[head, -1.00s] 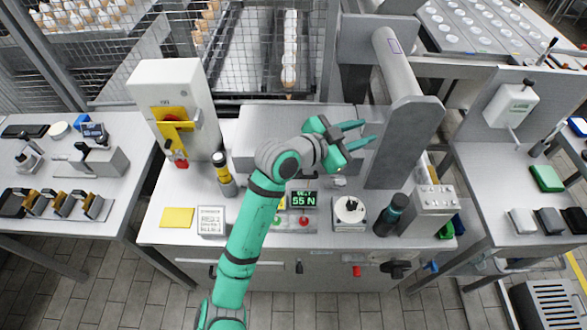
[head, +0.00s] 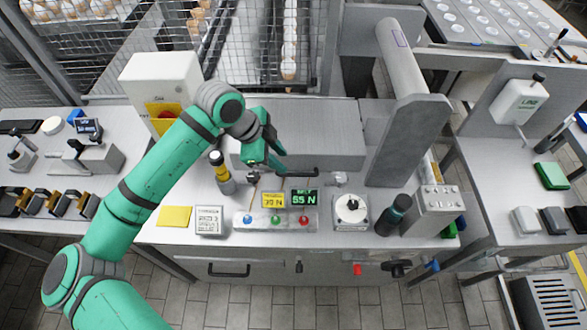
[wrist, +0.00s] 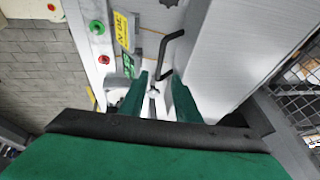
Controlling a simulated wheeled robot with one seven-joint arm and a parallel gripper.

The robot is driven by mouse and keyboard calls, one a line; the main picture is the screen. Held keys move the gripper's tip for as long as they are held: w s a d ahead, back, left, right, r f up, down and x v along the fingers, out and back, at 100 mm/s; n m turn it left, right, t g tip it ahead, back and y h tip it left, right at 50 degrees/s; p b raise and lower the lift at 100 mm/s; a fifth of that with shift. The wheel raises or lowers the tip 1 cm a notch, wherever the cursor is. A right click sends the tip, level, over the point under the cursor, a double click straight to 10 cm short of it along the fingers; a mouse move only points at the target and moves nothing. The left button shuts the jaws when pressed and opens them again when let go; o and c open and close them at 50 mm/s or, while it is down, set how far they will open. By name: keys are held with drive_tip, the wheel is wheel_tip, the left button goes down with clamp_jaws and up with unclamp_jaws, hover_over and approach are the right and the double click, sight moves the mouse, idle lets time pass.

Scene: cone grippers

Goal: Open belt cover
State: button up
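The belt cover (head: 320,125) is a long grey metal box on the machine bench, and its top looks closed. Its black bar handle (head: 297,172) runs along the front lower edge; it also shows in the wrist view (wrist: 163,47). My gripper (head: 281,159) is over the left front part of the cover, just left of the handle. In the wrist view my gripper (wrist: 160,88) has its two green fingers apart, with nothing held between them. The handle lies beyond the fingertips, and I see no contact.
A display panel (head: 289,199) with coloured buttons sits in front of the cover. A yellow-and-black bottle-like item (head: 222,172) and a white box (head: 160,80) stand left. A round dial (head: 351,208) and a dark cylinder (head: 394,213) stand right. A grey upright plate (head: 408,140) bounds the right.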

sight(293, 175)
drive_tip(key=x, duration=0.9)
drive_tip(key=shift+d+f, duration=0.1)
drive_tip(key=shift+f, duration=0.2)
drive_tip(key=shift+c, duration=0.2)
drive_tip(key=shift+w, duration=0.1)
clamp_jaws()
